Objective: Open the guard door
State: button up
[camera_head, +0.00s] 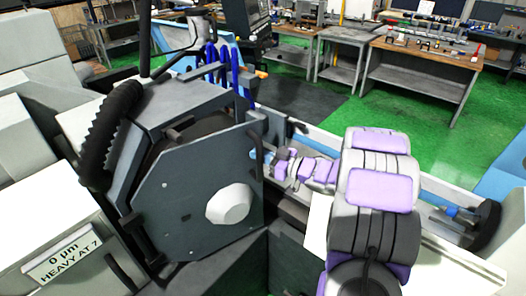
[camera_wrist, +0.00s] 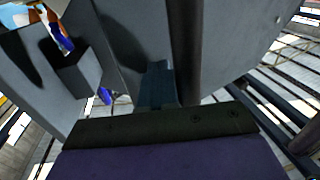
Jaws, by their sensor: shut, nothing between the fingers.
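The guard door (camera_head: 190,200) is a dark grey angular plate with a pale, many-sided boss on the front of the grinder housing. My gripper (camera_head: 266,158) is at the door's right edge, at the end of my purple and white arm. In the wrist view my gripper's fingers (camera_wrist: 157,82) are together and empty, pointing at grey metal surfaces. A dark upright bar (camera_wrist: 186,50) stands just right of the fingertips, beside a large grey panel (camera_wrist: 240,40). I cannot tell whether the fingers touch the bar or panel.
A grey block (camera_wrist: 78,72) sticks out left of the fingers in the wrist view. Blue hoses (camera_head: 222,72) rise behind the housing, and a black ribbed hose (camera_head: 103,135) runs at its left. Workbenches (camera_head: 425,60) stand far back on green floor.

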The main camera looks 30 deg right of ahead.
jog(key=shift+o, duration=0.2)
jog(key=shift+s+d, duration=0.25)
jog(key=shift+s, duration=0.9)
jog(key=shift+o, duration=0.6)
jog(key=shift+s+d, duration=0.2)
jog(key=shift+s, duration=0.05)
jog(key=shift+o, duration=1.2)
jog(key=shift+s+d, duration=0.25)
jog(key=shift+d, duration=0.15)
jog(key=v, duration=1.2)
jog(key=shift+d+f+p, duration=0.2)
jog(key=shift+d+p, duration=0.1)
